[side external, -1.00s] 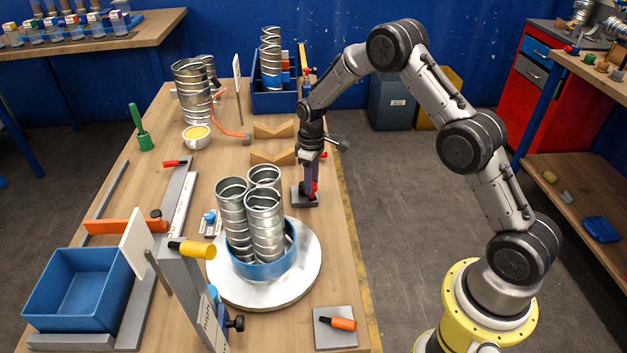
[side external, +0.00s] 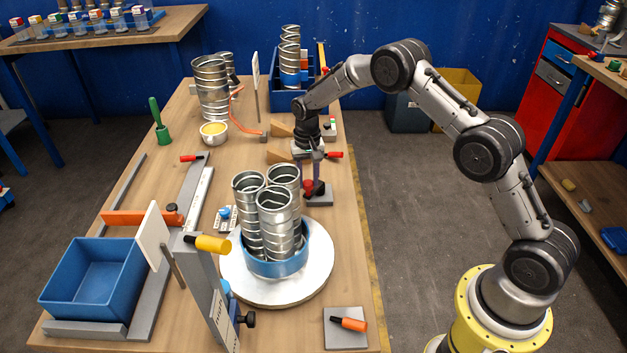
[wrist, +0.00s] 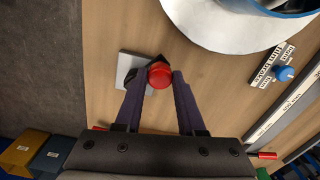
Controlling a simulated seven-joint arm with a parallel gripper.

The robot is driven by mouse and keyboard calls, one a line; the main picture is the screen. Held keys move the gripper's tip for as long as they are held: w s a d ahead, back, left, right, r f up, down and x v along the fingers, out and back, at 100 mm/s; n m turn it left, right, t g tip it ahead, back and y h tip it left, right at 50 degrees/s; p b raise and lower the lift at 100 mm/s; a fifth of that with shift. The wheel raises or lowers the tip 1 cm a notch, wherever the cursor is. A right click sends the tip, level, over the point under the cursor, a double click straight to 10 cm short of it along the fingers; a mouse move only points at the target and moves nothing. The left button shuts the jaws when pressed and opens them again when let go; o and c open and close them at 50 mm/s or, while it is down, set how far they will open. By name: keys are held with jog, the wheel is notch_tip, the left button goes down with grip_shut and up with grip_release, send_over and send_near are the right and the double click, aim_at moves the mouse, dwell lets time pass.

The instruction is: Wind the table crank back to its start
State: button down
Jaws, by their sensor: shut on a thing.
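The crank has a red knob (side external: 308,187) on a dark arm above a small grey base plate (side external: 320,199), behind and right of the turntable. My gripper (side external: 310,180) points down at it, with its purple fingers at the knob. In the wrist view the red knob (wrist: 160,75) sits between the fingertips of my gripper (wrist: 158,82), which are shut on it. The knob partly hides the plate and the crank's arm there. The round silver turntable (side external: 240,285) carries a blue ring (side external: 272,267) with three upright spiral ducts (side external: 275,213).
A second grey plate with an orange handle (side external: 350,323) lies at the front right. A grey post with a yellow handle (side external: 210,243) stands left of the turntable. Wooden V-blocks (side external: 280,130), a cup (side external: 213,133) and a blue bin (side external: 95,280) are also on the bench.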

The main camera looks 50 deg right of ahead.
jog(key=w+d+m, duration=0.3)
jog(key=w+m, duration=0.4)
jog(key=m, duration=0.8)
jog(key=s+d+m, duration=0.1)
jog(key=d+m, duration=0.6)
jog(key=m, duration=0.7)
jog(key=shift+s+d+r, duration=0.15)
jog(key=shift+s+d, duration=0.1)
jog(key=shift+s, duration=0.05)
jog(key=c, duration=0.5)
grip_release()
jog(key=shift+a, duration=0.1)
